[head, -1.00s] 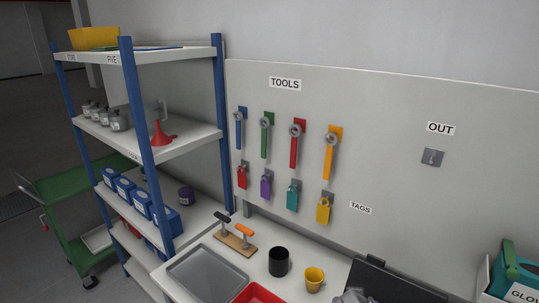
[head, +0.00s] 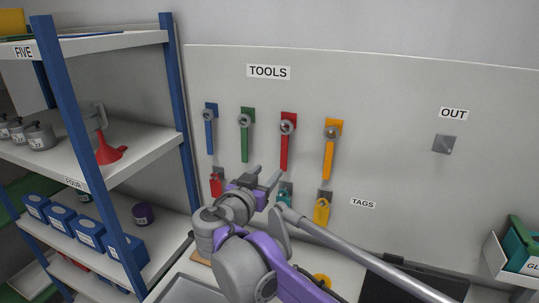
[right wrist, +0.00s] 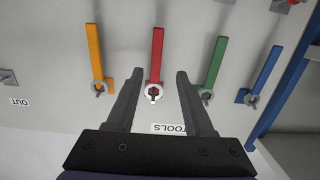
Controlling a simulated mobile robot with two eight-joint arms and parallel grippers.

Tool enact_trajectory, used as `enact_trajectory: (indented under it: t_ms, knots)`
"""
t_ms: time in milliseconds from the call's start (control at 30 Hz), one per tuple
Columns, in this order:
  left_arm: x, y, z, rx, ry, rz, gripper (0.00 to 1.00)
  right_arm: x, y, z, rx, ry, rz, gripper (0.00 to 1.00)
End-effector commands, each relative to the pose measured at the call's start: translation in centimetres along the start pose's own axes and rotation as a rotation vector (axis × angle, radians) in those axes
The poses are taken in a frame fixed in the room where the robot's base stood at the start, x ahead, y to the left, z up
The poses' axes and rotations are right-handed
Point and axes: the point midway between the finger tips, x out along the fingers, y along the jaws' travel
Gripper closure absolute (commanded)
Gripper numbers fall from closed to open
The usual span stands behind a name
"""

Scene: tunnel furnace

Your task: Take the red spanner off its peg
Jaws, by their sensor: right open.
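The red spanner (head: 285,152) hangs on its peg on the tool board (head: 390,120), third from the left under the TOOLS label. In the right wrist view, which is upside down, the red spanner (right wrist: 157,58) shows between my fingers, with its grey ring end towards the palm. My right gripper (head: 265,174) is open and empty, in front of the board and just below the spanner's lower end in the head view. It also shows in the wrist view (right wrist: 160,74). I cannot tell the remaining distance to the board. My left gripper is not in view.
A blue spanner (head: 209,135), a green spanner (head: 245,145) and an orange spanner (head: 328,160) hang beside it. Tags hang below, including a yellow one (head: 321,211). A shelf rack (head: 174,90) stands left. The OUT peg (head: 445,144) is empty.

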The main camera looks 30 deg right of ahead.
Motion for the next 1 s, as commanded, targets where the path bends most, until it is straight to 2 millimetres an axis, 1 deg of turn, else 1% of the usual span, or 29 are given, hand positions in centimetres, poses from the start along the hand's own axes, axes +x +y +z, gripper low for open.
enact_trajectory:
  t_ms: [167,533,600,700,833,1000]
  knots:
    - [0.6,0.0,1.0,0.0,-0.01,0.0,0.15,1.6,0.1,0.3,-0.002,-0.002,0.004,0.47]
    - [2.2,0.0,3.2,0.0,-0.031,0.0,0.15,7.0,0.1,0.4,-0.003,-0.003,0.003,0.47]
    - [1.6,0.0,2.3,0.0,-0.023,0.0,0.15,7.9,0.1,-0.1,0.001,0.0,0.004,0.47]
    - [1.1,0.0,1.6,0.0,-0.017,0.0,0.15,8.8,0.1,-0.3,0.001,0.0,0.002,0.47]
    - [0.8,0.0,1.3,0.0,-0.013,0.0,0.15,9.6,0.1,-0.1,0.001,0.0,0.001,0.47]
    - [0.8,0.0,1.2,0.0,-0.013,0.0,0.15,9.8,0.0,0.1,-0.001,-0.002,0.0,0.47]
